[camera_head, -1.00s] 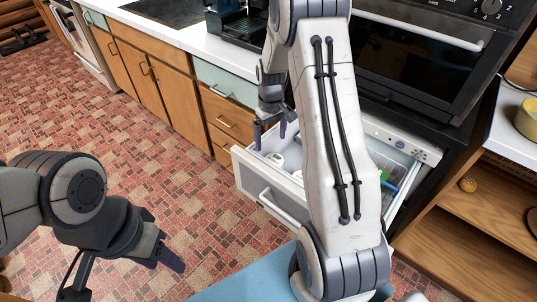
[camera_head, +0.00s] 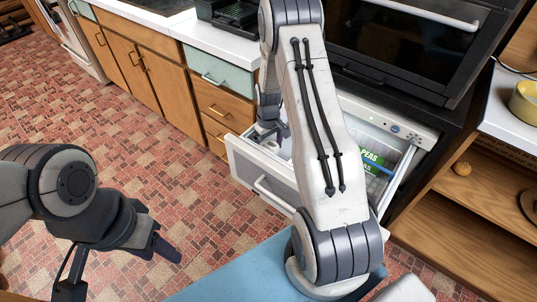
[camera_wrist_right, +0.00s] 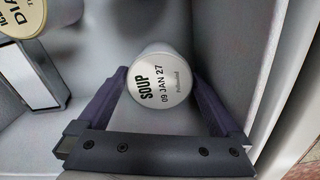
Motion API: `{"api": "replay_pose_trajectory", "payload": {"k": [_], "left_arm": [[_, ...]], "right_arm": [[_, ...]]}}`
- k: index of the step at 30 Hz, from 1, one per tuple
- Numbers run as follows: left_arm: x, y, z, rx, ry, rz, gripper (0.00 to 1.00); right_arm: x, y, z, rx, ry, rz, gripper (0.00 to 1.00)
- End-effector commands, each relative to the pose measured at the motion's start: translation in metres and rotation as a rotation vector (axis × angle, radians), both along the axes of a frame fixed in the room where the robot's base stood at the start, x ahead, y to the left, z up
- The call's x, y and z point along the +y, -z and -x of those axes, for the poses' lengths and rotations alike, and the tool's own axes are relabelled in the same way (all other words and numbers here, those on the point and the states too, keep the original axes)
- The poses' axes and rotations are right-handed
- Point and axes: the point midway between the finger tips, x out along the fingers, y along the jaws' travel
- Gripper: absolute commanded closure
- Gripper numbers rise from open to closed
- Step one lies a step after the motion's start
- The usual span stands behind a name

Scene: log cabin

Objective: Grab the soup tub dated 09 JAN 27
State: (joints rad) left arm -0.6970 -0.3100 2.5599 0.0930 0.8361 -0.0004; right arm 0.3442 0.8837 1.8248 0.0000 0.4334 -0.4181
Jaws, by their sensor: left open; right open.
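The soup tub (camera_wrist_right: 161,82) has a white round lid printed "SOUP 09 JAN 27" and shows in the right wrist view. It sits inside the open drawer (camera_head: 262,188). My right gripper (camera_wrist_right: 160,88) is open, with one finger on each side of the tub; I cannot tell whether the fingers touch it. In the head view the right gripper (camera_head: 270,132) reaches down into the drawer's left part, and my forearm hides much of the inside. My left gripper (camera_head: 165,248) is open and empty above the floor at lower left.
Another tub (camera_wrist_right: 28,14), its label partly cut off, stands at the upper left of the wrist view beside a grey frame-like piece (camera_wrist_right: 32,80). A green peas bag (camera_head: 372,162) lies at the drawer's right. Drawer walls are close around the right gripper.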

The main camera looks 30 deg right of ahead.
Motion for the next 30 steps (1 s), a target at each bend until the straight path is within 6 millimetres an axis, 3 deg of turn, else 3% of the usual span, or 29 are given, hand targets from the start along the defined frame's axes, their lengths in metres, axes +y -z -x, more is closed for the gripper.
{"api": "replay_pose_trajectory", "payload": {"k": [8, 11, 15, 25, 30], "left_arm": [[0.0, 0.0, 0.0, 0.0, 0.0, 0.0, 0.5], [0.0, 0.0, 0.0, 0.0, 0.0, 0.0, 0.5], [0.0, 0.0, 0.0, 0.0, 0.0, 0.0, 0.5], [0.0, 0.0, 0.0, 0.0, 0.0, 0.0, 0.5], [0.0, 0.0, 0.0, 0.0, 0.0, 0.0, 0.5]], "right_arm": [[0.0, 0.005, 0.0, -0.001, 0.0, 0.0, 0.0], [0.0, 0.005, 0.0, -0.001, 0.0, 0.0, 0.31], [0.0, 0.005, 0.0, 0.0, 0.0, 0.0, 0.84], [0.0, 0.001, -0.001, -0.002, 0.0, 0.001, 0.85], [0.0, -0.016, -0.001, -0.004, 0.0, 0.002, 0.85]]}}
